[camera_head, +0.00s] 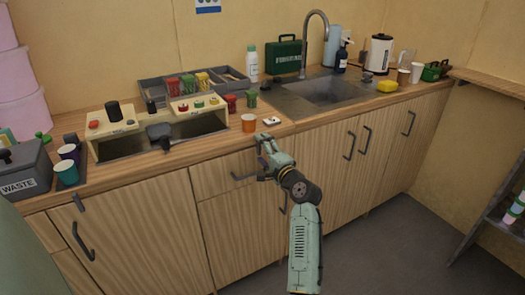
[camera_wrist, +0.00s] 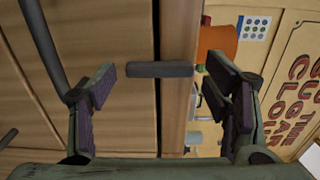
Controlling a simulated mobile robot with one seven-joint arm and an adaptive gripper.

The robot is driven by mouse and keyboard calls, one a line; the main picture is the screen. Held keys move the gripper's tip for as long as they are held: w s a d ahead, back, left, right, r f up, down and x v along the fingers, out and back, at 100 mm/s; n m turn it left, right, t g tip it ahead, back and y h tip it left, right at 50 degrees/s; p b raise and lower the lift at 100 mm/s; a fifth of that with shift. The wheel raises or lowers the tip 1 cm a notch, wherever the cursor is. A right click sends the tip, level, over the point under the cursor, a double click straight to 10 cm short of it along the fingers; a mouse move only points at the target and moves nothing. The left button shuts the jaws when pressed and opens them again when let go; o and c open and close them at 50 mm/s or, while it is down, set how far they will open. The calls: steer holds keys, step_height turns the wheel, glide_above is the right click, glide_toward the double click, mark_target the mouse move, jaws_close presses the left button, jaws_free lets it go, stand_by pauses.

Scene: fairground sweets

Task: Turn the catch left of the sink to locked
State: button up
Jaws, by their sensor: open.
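A dark grey bar-shaped catch (camera_wrist: 150,69) shows in the wrist view, lying across the gap between the wooden cabinet front and the worktop edge. My gripper (camera_wrist: 162,78) is open, with one finger beyond each end of the catch. Neither finger visibly grips it. In the head view my gripper (camera_head: 266,146) is at the worktop's front edge, left of the sink (camera_head: 328,92). There the catch is hidden by or lost against my gripper. I cannot tell which marked position the catch is in.
A similar dark catch (camera_head: 78,202) sits at the far-left cupboard. An orange cup (camera_head: 249,123) and a small white item (camera_head: 271,121) stand on the worktop (camera_head: 221,142) close behind my gripper. A drawer handle (camera_head: 243,177) projects just left and below it. The floor (camera_head: 405,240) is clear.

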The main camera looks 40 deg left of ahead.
stand_by(0.3)
steer(key=v, duration=1.2)
steer(key=shift+s, duration=0.1)
